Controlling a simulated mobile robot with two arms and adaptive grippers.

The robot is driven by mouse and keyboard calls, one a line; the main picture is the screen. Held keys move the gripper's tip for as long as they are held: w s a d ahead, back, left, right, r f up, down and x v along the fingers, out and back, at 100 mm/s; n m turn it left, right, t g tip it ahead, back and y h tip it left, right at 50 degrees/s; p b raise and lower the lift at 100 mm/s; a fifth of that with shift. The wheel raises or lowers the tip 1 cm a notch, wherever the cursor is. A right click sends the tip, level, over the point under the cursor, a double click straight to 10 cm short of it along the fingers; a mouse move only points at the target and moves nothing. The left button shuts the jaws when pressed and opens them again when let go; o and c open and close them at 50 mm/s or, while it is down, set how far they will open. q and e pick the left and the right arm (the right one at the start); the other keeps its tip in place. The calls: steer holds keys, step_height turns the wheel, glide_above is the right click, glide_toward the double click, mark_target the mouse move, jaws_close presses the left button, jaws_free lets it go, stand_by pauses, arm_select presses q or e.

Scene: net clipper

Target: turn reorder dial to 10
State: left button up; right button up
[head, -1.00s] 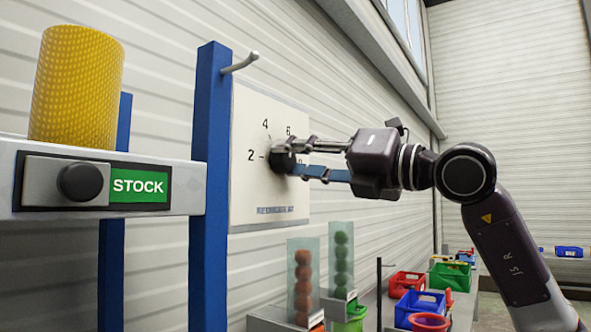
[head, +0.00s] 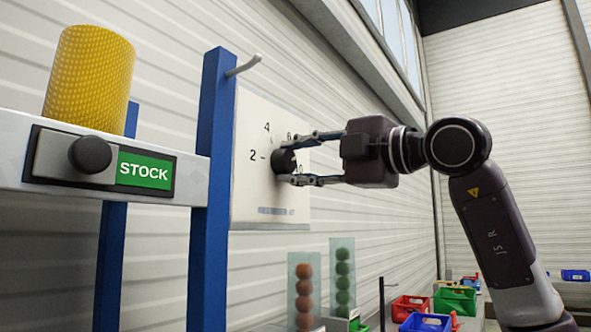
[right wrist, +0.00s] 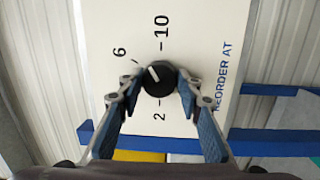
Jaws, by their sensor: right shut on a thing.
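The reorder dial (head: 285,161) is a round black knob on a white panel (head: 251,191) marked 2, 4, 6 and 10. My right gripper (head: 288,160) reaches in from the right, one finger above the knob and one below. In the right wrist view the fingertips of the right gripper (right wrist: 161,80) press on opposite sides of the knob (right wrist: 160,80). Its white pointer line lies between the 6 and the 10. The 4 is hidden there by a finger. My left gripper is not in view.
A blue post with a grey hook (head: 245,65) stands just left of the panel. A shelf with a STOCK sign (head: 145,170) and a yellow cylinder (head: 88,72) is further left. Clear tubes of balls (head: 342,290) and coloured bins (head: 454,300) stand below.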

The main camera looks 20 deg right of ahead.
steer(key=m+b, duration=0.1)
steer(key=m, duration=0.2)
steer(key=shift+m, duration=0.3)
steer(key=shift+m+g+h+b, duration=0.3)
steer(key=shift+m+b, duration=0.1)
steer(key=shift+m, duration=1.2)
steer(key=o, duration=1.2)
steer(key=shift+c, duration=0.2)
steer(key=v, duration=1.2)
